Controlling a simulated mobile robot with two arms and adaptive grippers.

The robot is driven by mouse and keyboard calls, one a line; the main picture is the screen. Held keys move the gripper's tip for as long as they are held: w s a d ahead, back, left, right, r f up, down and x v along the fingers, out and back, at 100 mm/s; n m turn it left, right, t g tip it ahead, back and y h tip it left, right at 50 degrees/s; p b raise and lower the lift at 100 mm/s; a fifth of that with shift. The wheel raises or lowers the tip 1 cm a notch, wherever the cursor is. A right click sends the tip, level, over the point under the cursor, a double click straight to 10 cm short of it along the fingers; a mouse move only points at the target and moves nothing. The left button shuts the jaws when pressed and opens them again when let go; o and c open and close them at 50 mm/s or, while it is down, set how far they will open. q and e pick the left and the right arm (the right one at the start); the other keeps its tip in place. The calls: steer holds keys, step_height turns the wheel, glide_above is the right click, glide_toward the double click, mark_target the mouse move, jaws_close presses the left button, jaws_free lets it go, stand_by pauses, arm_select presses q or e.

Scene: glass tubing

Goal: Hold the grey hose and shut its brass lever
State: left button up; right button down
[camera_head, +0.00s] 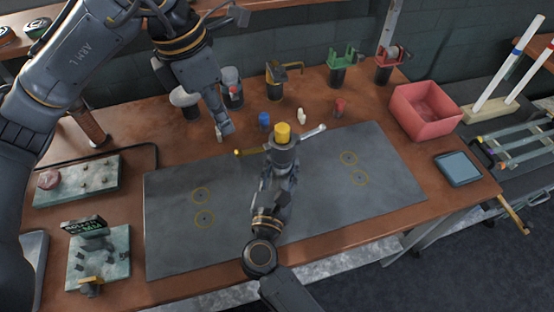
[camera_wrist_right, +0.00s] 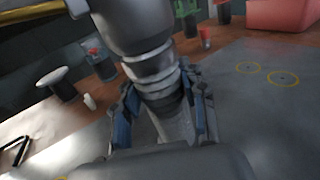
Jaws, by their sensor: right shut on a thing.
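The grey hose (camera_head: 282,155) stands roughly upright over the grey mat, with a yellow top. Its brass lever (camera_head: 251,152) sticks out to the left, and a silver arm (camera_head: 312,132) sticks out to the right. My right gripper (camera_head: 279,178) is shut around the hose's lower part. In the right wrist view, the ribbed grey hose (camera_wrist_right: 154,72) sits between the blue-padded fingers of that gripper (camera_wrist_right: 165,115). My left gripper (camera_head: 223,122) hangs pointing down, left of and behind the hose, apart from the lever. Its finger gap cannot be made out.
The grey mat (camera_head: 170,230) has yellow ring marks and bare room on both sides. A red bin (camera_head: 425,108) stands at the right. Small fittings, including a blue one (camera_head: 264,120) and a red one (camera_head: 339,106), stand behind the mat. Green plates (camera_head: 80,180) lie at the left.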

arm_select(q)
steer(key=shift+d, duration=0.3)
jaws_close()
steer(key=n+g+y, duration=0.2)
steer(key=n, duration=0.6)
glide_toward(248, 152)
step_height(248, 152, up, 2)
steer(key=s+d, duration=0.2)
steer(key=w+n+y, duration=0.1)
steer(key=n, duration=0.5)
steer(key=w+r+n+y, duration=0.1)
steer(key=n, duration=0.2)
steer(key=shift+w+d+y, duration=0.3)
steer(key=shift+d, duration=0.1)
steer(key=x, duration=1)
steer(key=shift+d, duration=0.1)
